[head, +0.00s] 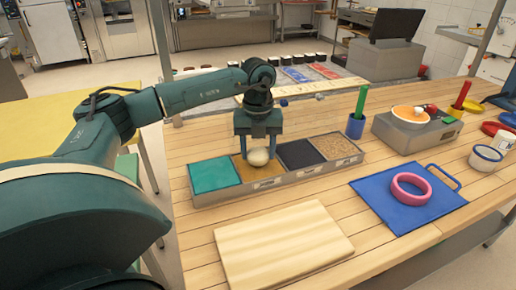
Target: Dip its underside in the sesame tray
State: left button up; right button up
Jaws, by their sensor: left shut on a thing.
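My left gripper (258,149) points down and is shut on a pale, round dough piece (258,158). The dough piece is over the second compartment from the left of a long grey topping tray (228,196). I cannot tell whether its underside touches the contents. That compartment holds a golden-tan topping (245,174). To its left is a teal compartment (212,174), and to its right a dark one (300,154). A speckled brown one (334,146) is at the right end. The labels on the tray front are too small to read. My right gripper is not in view.
A pale wooden board (283,245) lies in front of the tray. A blue board (432,215) with a pink ring (411,188) is to the right. A blue cup with a green stick (357,122) and a grey scale-like box (413,133) stand behind.

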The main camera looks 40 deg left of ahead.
aim_at(258, 149)
pick_arm(q)
jog(key=shift+f+b, duration=0.3)
jog(key=shift+f, duration=0.2)
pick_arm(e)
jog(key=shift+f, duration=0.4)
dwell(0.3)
pick_arm(q)
jog(key=shift+f, duration=0.1)
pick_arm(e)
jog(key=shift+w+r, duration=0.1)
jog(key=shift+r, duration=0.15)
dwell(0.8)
